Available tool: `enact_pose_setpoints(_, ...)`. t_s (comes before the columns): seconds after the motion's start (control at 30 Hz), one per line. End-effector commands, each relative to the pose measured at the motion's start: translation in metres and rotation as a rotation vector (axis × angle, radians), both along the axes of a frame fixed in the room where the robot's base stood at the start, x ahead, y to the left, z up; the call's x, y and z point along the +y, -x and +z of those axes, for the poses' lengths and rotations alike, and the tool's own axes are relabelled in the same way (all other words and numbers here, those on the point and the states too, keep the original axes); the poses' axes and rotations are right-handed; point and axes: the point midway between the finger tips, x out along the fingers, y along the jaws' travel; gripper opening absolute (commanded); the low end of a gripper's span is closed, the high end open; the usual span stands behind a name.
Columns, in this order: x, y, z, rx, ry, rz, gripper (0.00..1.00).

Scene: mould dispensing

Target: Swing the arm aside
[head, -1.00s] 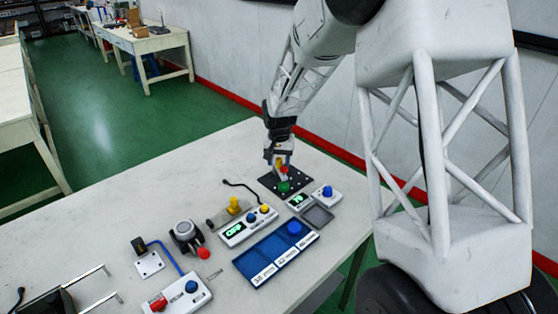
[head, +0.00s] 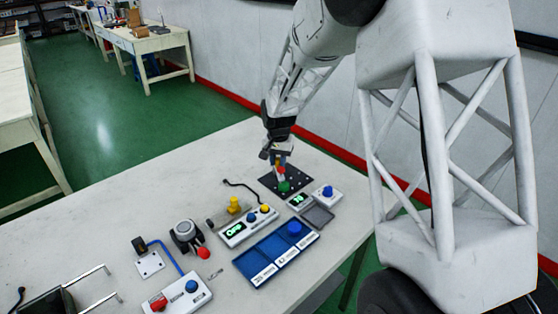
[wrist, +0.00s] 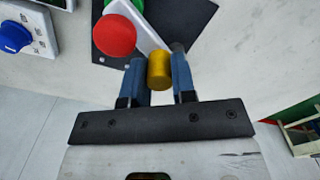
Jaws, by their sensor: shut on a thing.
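My gripper (head: 279,158) is at the far end of the table in the head view, low over a dark square plate (head: 269,181). In the wrist view its two blue fingers (wrist: 158,56) are shut on a yellow cylinder (wrist: 159,72). A round red knob (wrist: 115,36) lies just beyond the left finger, beside a white strip. A green knob (head: 284,186) stands on the dark plate below my gripper. How the yellow cylinder joins the white strip is hidden.
A blue tray (head: 262,247) with labelled compartments lies in front, near a white box with a display (head: 233,231). A white box with a blue knob (head: 327,192) stands right of the plate.

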Motion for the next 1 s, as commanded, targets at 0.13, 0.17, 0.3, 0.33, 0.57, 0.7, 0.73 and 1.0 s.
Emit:
enact_pose_setpoints(0.13, 0.004, 0.0, 0.001, -0.001, -0.001, -0.093, 0.0)
enact_pose_setpoints(0.17, 0.005, 0.001, 0.0, -0.001, 0.0, -0.116, 0.0)
enact_pose_setpoints(0.3, 0.01, 0.001, 0.001, -0.002, -0.001, -0.236, 0.0)
enact_pose_setpoints(0.33, 0.011, 0.001, 0.001, -0.002, -0.001, -0.263, 0.0)
enact_pose_setpoints(0.57, 0.019, -0.001, 0.001, -0.002, 0.0, -0.482, 0.0)
enact_pose_setpoints(0.7, 0.024, -0.002, 0.001, -0.001, -0.001, -0.615, 0.0)
enact_pose_setpoints(0.73, 0.025, -0.003, 0.001, -0.001, -0.001, -0.643, 0.0)
enact_pose_setpoints(1.0, 0.033, -0.007, 0.001, -0.001, -0.001, -0.87, 0.0)
